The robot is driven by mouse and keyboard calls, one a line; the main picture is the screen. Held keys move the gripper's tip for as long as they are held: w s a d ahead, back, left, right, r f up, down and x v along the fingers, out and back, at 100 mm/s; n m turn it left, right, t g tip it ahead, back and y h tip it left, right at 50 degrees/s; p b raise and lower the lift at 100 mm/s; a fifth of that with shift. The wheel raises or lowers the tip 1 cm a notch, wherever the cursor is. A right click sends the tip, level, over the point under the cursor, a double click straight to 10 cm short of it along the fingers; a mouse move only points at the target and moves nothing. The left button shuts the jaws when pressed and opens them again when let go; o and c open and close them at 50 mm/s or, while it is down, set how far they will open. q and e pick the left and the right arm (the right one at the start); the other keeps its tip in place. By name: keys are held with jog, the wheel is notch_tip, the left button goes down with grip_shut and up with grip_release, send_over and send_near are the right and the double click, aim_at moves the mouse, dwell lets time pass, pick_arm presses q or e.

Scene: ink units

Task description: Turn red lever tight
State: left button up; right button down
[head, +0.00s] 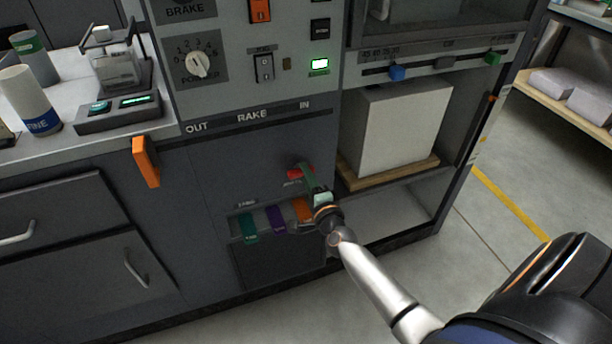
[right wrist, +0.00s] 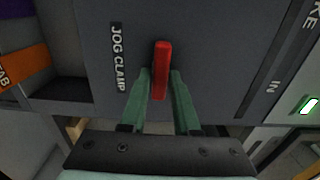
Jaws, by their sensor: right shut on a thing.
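The red lever (head: 299,172) sits on the dark grey front panel of the machine, below the RAKE slot. In the right wrist view the red lever (right wrist: 161,70) stands beside the printed words JOG CLAMP. My right gripper (head: 307,178) reaches the lever from the lower right. In the right wrist view the green fingers of my right gripper (right wrist: 160,88) are on both sides of the lever's near end and shut on it. The fingers partly hide the lever in the head view. My left gripper is not in view.
Below the lever are a teal tab (head: 249,228), a purple tab (head: 276,220) and an orange tab (head: 302,210). An orange handle (head: 146,161) juts out at the left. A white block (head: 400,126) sits on a wooden board in the open bay at right.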

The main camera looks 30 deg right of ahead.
dwell(0.3)
jog(key=c, duration=0.8)
grip_release()
jog(key=shift+o, duration=0.2)
jog(key=p+v, duration=0.1)
jog(key=v, duration=1.1)
jog(key=shift+s, duration=0.3)
